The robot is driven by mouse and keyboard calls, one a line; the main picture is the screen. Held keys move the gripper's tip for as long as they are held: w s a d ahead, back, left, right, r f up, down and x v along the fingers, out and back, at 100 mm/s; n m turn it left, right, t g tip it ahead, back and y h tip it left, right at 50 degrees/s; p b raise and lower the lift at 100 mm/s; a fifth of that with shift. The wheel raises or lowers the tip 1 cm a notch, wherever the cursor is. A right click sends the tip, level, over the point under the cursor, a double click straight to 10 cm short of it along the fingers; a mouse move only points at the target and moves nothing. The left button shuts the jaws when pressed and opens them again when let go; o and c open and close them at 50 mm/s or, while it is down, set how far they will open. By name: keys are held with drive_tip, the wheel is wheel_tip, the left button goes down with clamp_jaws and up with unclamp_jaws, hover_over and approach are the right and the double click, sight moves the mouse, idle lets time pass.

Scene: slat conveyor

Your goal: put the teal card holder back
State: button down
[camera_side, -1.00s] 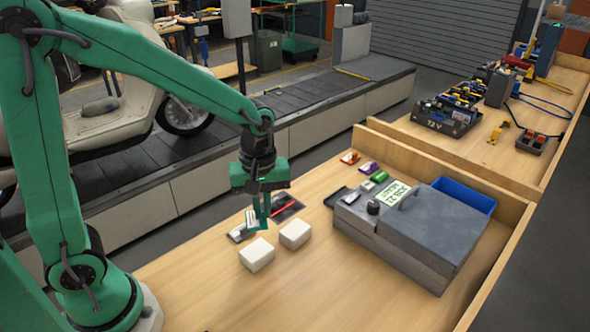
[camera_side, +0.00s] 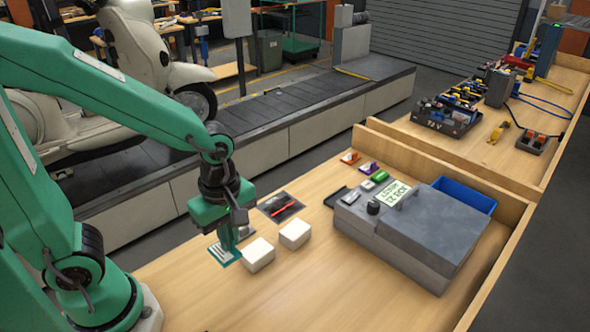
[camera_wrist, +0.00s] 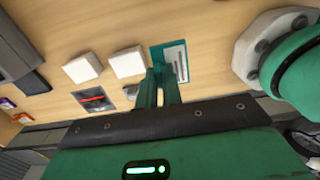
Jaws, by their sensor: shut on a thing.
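The teal card holder (camera_side: 222,257) is a flat teal piece with a pale panel, just left of two white blocks. My gripper (camera_side: 229,241) is shut on its edge, low over the wooden bench. In the wrist view the holder (camera_wrist: 176,60) extends beyond my fingertips (camera_wrist: 162,72). I cannot tell whether its underside touches the bench.
White blocks (camera_side: 257,254) and (camera_side: 295,234) stand close to the right of my gripper. A grey lidded box (camera_side: 430,235) fills the right side. Orange (camera_side: 350,158), purple (camera_side: 368,168) and green (camera_side: 379,176) pieces lie behind. The front bench is clear.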

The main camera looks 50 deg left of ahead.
drive_tip(key=shift+a, duration=0.1)
drive_tip(key=w+a+f, duration=0.1)
drive_tip(key=a+f, duration=0.1)
drive_tip(key=a, duration=0.1)
drive_tip(key=w+a+f, duration=0.2)
drive_tip(key=a, duration=0.2)
drive_tip(key=w+a+f, duration=0.1)
drive_tip(key=a+f, duration=0.2)
drive_tip(key=shift+w+a, duration=0.3)
drive_tip(key=shift+f, duration=2)
drive_tip(key=shift+f, duration=0.15)
drive_tip(key=c, duration=1.6)
unclamp_jaws()
drive_tip(key=shift+o, duration=0.2)
wheel_tip(320, 180, up, 12)
